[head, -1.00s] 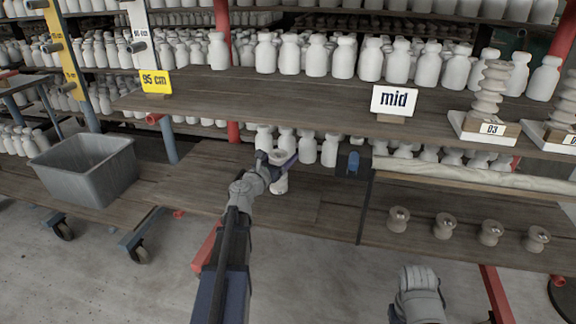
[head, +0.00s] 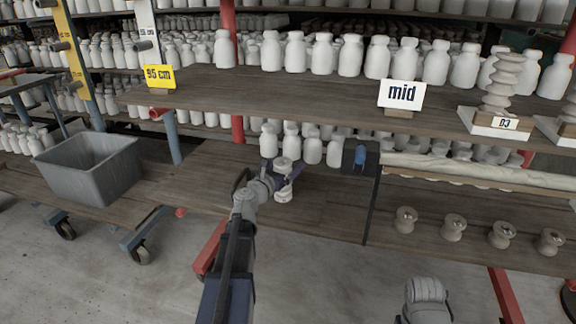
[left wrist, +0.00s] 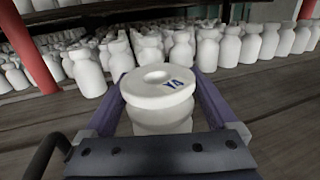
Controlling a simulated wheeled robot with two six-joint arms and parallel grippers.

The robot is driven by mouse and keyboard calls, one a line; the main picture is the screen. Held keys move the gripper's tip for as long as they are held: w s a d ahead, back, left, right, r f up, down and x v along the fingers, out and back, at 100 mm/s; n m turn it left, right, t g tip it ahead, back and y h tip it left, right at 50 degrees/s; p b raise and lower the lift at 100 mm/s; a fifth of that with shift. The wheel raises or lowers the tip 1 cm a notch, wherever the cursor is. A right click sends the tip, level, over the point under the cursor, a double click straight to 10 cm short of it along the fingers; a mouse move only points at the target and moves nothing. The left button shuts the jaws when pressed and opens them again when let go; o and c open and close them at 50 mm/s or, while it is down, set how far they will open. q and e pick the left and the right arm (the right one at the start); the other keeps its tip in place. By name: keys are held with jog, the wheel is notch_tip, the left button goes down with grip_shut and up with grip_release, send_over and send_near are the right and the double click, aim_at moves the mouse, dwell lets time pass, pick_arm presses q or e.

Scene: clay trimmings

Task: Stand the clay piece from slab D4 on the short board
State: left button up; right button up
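My left gripper (head: 284,172) has its two blue fingers on either side of a white clay piece (head: 283,196), over the lower wooden shelf. In the left wrist view the fingers appear closed on the piece (left wrist: 158,88); it is upright, with a round top, a central hole and the mark "Y4". I cannot tell whether its foot touches the shelf. The slab marked D3 (head: 496,122) bears a stacked clay piece (head: 501,85) at the upper right. Another slab (head: 558,128) is cut off at the right edge; its label is not readable. My right gripper is not clearly visible.
Rows of white bottles (head: 322,52) fill the upper shelf (head: 270,95), with more behind the held piece. A grey bin (head: 88,168) stands at left. Several spool-shaped pieces (head: 453,228) line the lower right.

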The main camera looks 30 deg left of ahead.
pick_arm(q)
jog(key=shift+o, duration=0.4)
jog(key=shift+r, duration=0.15)
jog(key=s, duration=1.2)
jog(key=shift+a, duration=0.2)
